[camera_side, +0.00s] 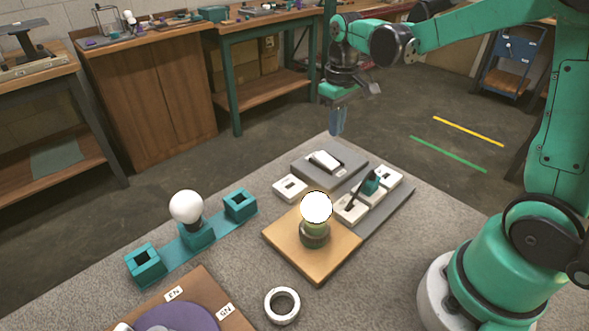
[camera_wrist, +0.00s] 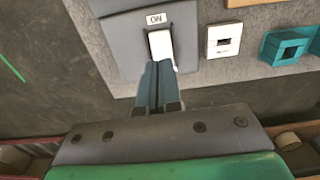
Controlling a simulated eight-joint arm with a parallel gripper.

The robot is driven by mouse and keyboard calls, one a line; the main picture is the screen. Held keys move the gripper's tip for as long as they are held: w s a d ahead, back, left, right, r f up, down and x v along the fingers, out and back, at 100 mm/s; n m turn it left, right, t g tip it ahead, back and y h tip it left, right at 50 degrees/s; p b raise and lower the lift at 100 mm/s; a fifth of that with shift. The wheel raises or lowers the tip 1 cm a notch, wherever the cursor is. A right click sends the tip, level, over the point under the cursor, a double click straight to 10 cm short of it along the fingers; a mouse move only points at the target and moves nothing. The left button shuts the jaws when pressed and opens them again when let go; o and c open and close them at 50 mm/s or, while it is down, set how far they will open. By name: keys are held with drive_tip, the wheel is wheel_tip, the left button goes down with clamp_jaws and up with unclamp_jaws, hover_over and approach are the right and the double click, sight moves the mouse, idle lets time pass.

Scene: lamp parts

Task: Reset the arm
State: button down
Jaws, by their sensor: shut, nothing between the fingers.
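My gripper (camera_side: 337,122) hangs in the air past the far edge of the table in the side view, with its fingers pointing down. In the wrist view the fingers (camera_wrist: 158,72) lie side by side, shut and empty. Below them in that view is a grey switch base with a white rocker (camera_wrist: 160,44) and an "ON" label (camera_wrist: 156,18). The switch base (camera_side: 355,158) also shows in the side view, with clear space between it and my gripper. A lit white bulb (camera_side: 316,207) stands upright in a green socket on a wooden board (camera_side: 283,237).
A second white bulb (camera_side: 186,206) stands in the middle of a teal holder (camera_side: 172,256) at left. A white ring (camera_side: 282,306), a purple disc (camera_side: 178,319) and white blocks (camera_side: 351,208) are on the grey table. Workbenches stand behind. The air around my gripper looks clear.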

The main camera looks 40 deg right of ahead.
drive_tip(key=s+a+r+t, duration=0.3)
drive_tip(key=s+a+t, duration=0.3)
drive_tip(key=a+t, duration=0.1)
drive_tip(key=shift+s+a+r, duration=0.25)
drive_tip(key=shift+s+a, duration=0.1)
drive_tip(key=shift+a, duration=0.15)
idle(0.9)
